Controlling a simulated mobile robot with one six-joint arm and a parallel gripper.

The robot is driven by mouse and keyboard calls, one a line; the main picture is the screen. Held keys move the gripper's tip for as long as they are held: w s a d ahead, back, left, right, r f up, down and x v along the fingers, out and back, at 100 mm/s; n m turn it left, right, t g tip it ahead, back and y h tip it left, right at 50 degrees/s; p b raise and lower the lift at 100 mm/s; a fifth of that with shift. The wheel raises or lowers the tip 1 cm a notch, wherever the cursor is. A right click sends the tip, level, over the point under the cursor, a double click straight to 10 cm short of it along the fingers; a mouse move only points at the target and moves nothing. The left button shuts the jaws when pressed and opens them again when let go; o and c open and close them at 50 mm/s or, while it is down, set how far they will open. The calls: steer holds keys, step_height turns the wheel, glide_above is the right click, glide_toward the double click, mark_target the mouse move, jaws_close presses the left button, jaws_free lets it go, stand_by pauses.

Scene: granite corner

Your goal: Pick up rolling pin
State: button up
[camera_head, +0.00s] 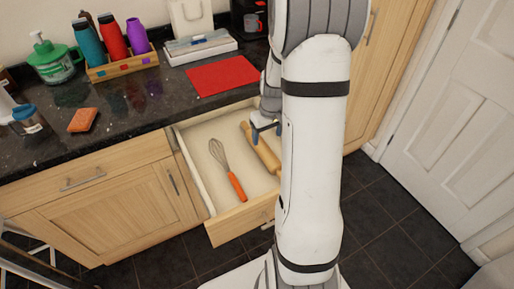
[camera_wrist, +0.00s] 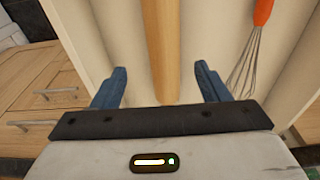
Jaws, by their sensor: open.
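A wooden rolling pin (camera_head: 263,152) lies in an open drawer (camera_head: 195,182), partly hidden behind my arm in the head view. In the wrist view the rolling pin (camera_wrist: 163,50) runs lengthwise between the two blue fingers of my gripper (camera_wrist: 162,88). My gripper (camera_head: 266,131) is open and sits over the rolling pin inside the drawer area. The fingers stand apart on both sides of the pin, with a gap on each side. I cannot tell how far above the pin they are.
A whisk with an orange handle (camera_head: 236,186) lies in the drawer to the left; it also shows in the wrist view (camera_wrist: 262,14). The countertop (camera_head: 130,110) behind holds a red mat (camera_head: 222,76), a bottle rack (camera_head: 122,68) and an orange sponge (camera_head: 83,120). The drawer walls bound the space.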

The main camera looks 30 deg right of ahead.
mark_target(264, 146)
steer(key=f, duration=0.2)
steer(key=w+f, duration=0.1)
steer(key=f, duration=0.4)
steer(key=shift+w+a+f, duration=0.2)
steer(key=shift+a, duration=0.15)
steer(key=shift+c, duration=0.2)
steer(key=c, duration=1.2)
